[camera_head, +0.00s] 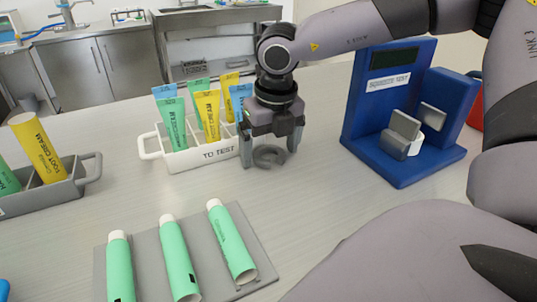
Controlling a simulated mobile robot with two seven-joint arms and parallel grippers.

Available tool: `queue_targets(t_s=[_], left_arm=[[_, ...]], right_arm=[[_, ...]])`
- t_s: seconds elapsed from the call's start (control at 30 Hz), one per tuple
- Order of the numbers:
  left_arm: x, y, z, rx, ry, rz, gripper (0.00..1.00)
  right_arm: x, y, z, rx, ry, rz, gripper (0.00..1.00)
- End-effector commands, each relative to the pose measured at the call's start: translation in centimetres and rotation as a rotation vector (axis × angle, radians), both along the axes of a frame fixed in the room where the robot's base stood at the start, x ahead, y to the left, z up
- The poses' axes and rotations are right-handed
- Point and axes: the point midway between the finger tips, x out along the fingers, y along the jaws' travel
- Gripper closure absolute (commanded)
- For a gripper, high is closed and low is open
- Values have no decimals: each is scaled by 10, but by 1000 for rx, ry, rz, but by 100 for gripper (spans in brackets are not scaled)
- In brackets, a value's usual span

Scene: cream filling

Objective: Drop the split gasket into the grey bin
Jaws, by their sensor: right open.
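The split gasket (270,157) is a small dark grey ring lying on the table, just in front of the white "TO TEST" tray. My right gripper (269,149) is open and points down over it, with one finger on either side. I cannot tell whether the fingers touch it. A grey container (91,176) with a handle stands at the left edge, holding a yellow tube and a green tube. I cannot tell whether it is the grey bin. My left gripper is not in view.
The white "TO TEST" tray (200,156) with several upright tubes stands close behind my right gripper. A blue squeeze tester (372,140) stands to the right. A grey mat (146,266) with three green tubes lies in front. The table between is clear.

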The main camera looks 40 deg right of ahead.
Motion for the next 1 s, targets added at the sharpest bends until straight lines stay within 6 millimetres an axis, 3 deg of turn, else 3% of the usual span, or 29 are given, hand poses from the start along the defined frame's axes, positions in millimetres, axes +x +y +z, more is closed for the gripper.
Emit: queue_targets(t_s=[0.07, 0.23, 0.67, 0.87, 1.0], left_arm=[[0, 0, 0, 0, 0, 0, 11], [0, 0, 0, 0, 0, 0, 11], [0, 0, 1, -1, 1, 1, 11], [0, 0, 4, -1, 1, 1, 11], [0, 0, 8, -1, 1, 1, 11]], right_arm=[[0, 0, 0, 0, 0, 0, 9], [0, 0, 0, 0, 0, 0, 64], [1, 0, 8, -2, -3, 0, 65], [1, 0, 33, -2, -4, 0, 65], [1, 0, 63, -1, -7, -1, 65]])
